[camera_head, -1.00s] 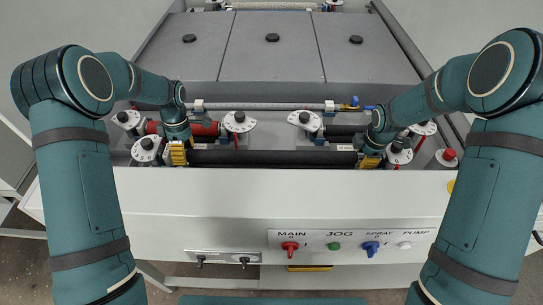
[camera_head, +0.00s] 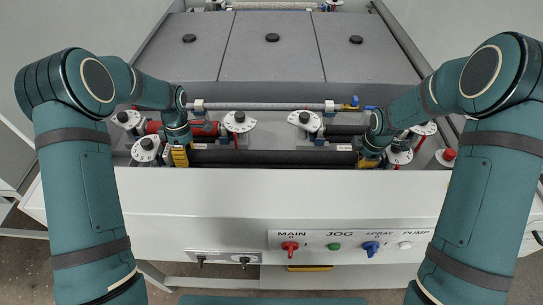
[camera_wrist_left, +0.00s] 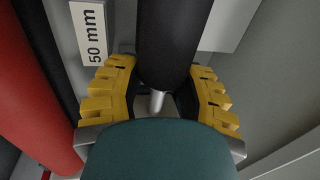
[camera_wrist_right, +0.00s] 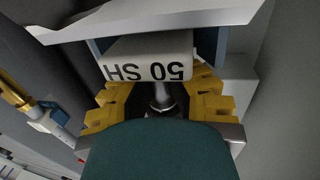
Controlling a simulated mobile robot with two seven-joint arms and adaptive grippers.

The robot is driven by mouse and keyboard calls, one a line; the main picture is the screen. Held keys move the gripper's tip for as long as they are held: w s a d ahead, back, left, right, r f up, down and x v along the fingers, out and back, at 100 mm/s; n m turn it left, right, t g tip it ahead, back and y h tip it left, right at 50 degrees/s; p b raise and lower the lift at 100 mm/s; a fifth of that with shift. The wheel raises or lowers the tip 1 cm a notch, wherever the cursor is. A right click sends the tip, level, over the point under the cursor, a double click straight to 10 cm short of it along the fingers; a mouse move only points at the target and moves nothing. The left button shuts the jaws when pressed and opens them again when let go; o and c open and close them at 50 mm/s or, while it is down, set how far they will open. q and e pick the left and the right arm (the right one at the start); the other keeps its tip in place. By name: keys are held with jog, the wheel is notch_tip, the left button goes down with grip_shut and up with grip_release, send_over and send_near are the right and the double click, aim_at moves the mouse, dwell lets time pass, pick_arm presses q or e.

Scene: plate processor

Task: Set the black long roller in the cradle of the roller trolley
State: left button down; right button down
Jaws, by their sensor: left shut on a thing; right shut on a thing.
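The black long roller (camera_head: 270,157) lies level across the front of the plate processor, among its bearing blocks. My left gripper (camera_head: 180,156) is at its left end. In the left wrist view its yellow fingers (camera_wrist_left: 158,95) are shut on the thin metal shaft below the black roller body (camera_wrist_left: 168,40). My right gripper (camera_head: 369,160) is at the right end, its yellow fingers (camera_wrist_right: 160,98) shut on the shaft there, beside a white label (camera_wrist_right: 148,62) reading "50 SH". I cannot tell whether the roller rests in its seats. The roller trolley is not in view.
A red roller (camera_head: 200,129) lies behind on the left, and a grey spray bar (camera_head: 265,106) runs behind it. White dial knobs (camera_head: 239,121) stand close around both grippers. The front panel (camera_head: 350,245) carries switches. A red button (camera_head: 448,155) sits at the right.

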pick_arm(q)
jog(key=shift+r, duration=0.25)
pick_arm(e)
jog(key=shift+r, duration=0.2)
